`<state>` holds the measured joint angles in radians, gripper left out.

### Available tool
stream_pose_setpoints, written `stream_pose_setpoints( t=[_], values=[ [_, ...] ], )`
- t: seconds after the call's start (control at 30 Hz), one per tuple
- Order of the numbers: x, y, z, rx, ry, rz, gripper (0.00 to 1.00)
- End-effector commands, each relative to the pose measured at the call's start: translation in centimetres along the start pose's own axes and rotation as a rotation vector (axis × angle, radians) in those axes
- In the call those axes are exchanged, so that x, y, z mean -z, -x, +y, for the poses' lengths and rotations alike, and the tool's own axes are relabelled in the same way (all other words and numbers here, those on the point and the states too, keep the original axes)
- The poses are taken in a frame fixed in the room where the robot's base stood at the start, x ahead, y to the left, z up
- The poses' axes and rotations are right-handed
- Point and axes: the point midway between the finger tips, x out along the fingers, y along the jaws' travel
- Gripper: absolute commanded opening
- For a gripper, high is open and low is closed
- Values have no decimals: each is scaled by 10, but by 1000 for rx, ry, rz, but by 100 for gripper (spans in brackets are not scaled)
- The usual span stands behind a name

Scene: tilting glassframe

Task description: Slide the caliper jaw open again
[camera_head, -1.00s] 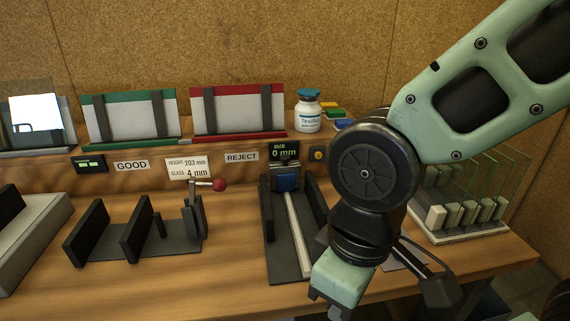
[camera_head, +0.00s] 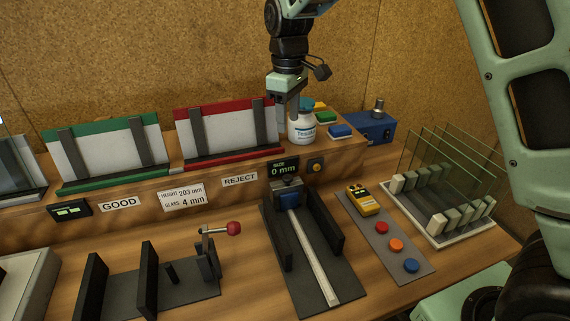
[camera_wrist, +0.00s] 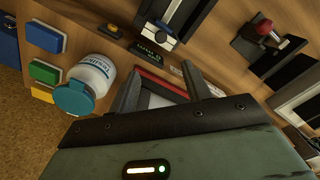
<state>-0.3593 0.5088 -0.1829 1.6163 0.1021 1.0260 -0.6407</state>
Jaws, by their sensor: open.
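The caliper (camera_head: 270,240) is a dark bed with side walls and a pale rail down its middle. Its blue sliding jaw (camera_head: 289,198) sits at the far end of the rail, against the end block. The size display (camera_head: 283,168) above it reads 0 mm. In the wrist view the caliper (camera_wrist: 185,22) is at the top, partly cut off. My gripper (camera_head: 287,112) is open and empty, pointing down in front of the red-topped rack, beside the white bottle and above and behind the caliper. Its fingers (camera_wrist: 165,88) also show in the wrist view, apart from the jaw.
The white bottle (camera_head: 302,128) stands close to my gripper on the ledge. Right of the caliper is a mat with a yellow meter (camera_head: 364,201) and coloured buttons. Glass panes stand in a rack (camera_head: 440,238) further right. A red-knobbed lever fixture (camera_head: 233,228) is to the left.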

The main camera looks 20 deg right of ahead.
Motion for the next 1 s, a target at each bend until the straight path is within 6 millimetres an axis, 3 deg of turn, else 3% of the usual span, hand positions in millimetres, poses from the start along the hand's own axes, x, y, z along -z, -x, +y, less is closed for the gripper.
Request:
stream_pose_setpoints(
  t=[0.7,1.0],
  values=[
    [-2,-138,-2,2,-1,-4,48],
    [0,-164,-2,1,-1,0,48]
  ],
)
